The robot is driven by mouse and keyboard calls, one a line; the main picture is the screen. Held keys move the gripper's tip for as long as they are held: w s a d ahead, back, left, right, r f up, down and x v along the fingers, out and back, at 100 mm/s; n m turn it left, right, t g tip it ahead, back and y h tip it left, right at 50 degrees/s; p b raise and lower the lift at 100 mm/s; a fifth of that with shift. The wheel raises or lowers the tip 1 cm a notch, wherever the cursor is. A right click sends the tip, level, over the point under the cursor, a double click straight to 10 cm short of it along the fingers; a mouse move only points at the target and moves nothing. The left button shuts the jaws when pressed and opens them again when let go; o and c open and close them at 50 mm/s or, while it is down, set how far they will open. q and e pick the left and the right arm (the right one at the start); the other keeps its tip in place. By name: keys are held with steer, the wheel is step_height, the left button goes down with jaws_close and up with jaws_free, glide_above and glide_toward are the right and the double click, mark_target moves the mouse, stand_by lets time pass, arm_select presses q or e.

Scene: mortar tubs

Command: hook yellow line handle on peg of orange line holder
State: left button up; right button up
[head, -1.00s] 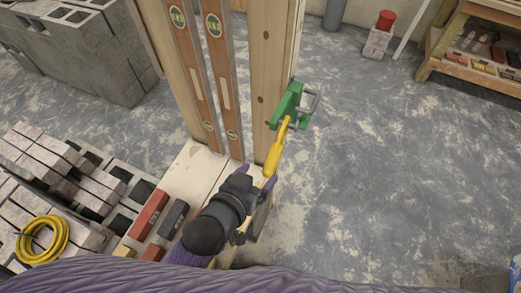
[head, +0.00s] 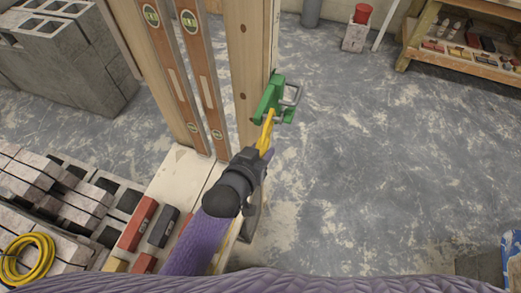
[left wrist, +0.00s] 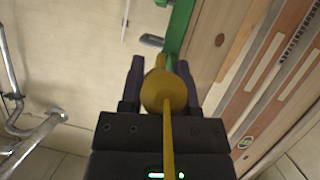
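The yellow line handle (head: 265,134) reaches from my left gripper (head: 258,158) up to the green line holder (head: 268,98). The holder is green, not orange, and sits on the edge of an upright wooden post, with grey metal bars at its right. In the left wrist view the handle (left wrist: 164,91) lies between both fingers, which close on its sides, and a yellow strip runs from it toward the camera. The green holder (left wrist: 181,28) shows just beyond. The handle's far end overlaps the holder's lower part; I cannot tell whether it is on a peg. My right gripper is not in view.
Two long levels (head: 204,75) lean beside the wooden post (head: 246,65). Grey blocks (head: 62,62) stand at the left. A coiled yellow hose (head: 28,258) lies at lower left. A wooden shelf (head: 403,62) stands at upper right. The floor right of the holder is clear.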

arm_select(q)
jaws_close()
steer(key=shift+r, duration=0.1)
steer(key=shift+w+d+r+p, duration=0.15)
steer(key=shift+w+r+p, duration=0.3)
steer(key=shift+r+p, duration=0.1)
steer(key=shift+d, duration=0.1)
